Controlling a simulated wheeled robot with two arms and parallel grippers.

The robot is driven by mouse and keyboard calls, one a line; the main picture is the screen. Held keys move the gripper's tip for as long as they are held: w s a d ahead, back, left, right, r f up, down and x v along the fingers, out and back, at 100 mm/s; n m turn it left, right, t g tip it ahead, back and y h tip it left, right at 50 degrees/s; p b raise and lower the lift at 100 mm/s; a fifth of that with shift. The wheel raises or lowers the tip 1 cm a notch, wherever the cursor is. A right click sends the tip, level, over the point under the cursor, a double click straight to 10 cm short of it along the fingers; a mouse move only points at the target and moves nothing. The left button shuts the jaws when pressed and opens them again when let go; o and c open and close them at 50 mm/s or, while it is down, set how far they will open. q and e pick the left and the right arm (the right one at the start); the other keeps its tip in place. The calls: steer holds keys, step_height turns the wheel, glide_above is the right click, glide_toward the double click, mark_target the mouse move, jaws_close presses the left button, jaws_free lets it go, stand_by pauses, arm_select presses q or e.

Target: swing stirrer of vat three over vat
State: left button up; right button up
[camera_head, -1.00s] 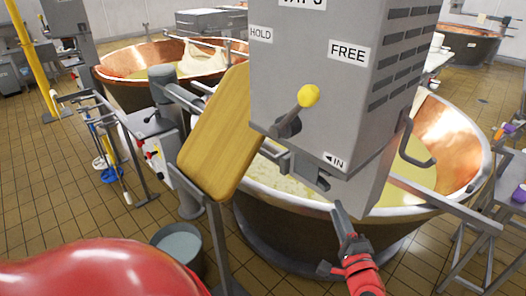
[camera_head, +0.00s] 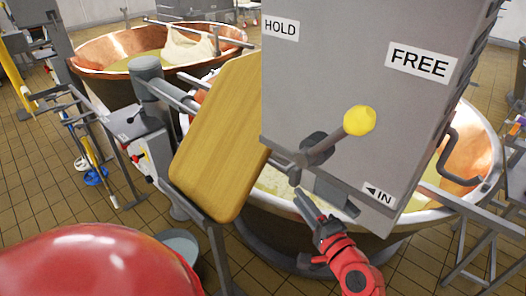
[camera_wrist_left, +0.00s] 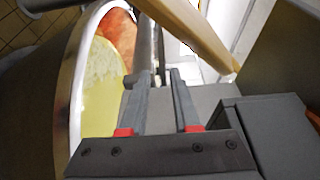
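The grey drive box (camera_head: 330,60) of the stirrer fills the upper right of the head view, with HOLD, FREE and IN labels. Its lever, with a yellow knob (camera_head: 359,121), points up and right toward the FREE side. Copper vat (camera_head: 470,140) stands behind and below the box, with pale yellow liquid inside. My left gripper (camera_head: 299,196) is just under the box's lower edge, left of the IN label. In the left wrist view the gripper (camera_wrist_left: 158,78) has its fingers apart, with a grey bar (camera_wrist_left: 143,45) near the tips. I cannot tell whether they touch it. My right gripper is not in view.
A wooden board (camera_head: 222,135) leans on a stand left of the box. Another copper vat (camera_head: 105,65) stands behind at the left. A metal table frame (camera_head: 465,225) is at the right.

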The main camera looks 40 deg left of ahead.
arm_select(q)
steer(key=p+x, duration=0.4)
steer(key=x, duration=1.3)
steer(key=shift+r, duration=0.15)
steer(key=shift+c, duration=0.2)
steer(key=shift+s, duration=0.1)
jaws_close()
stand_by(0.4)
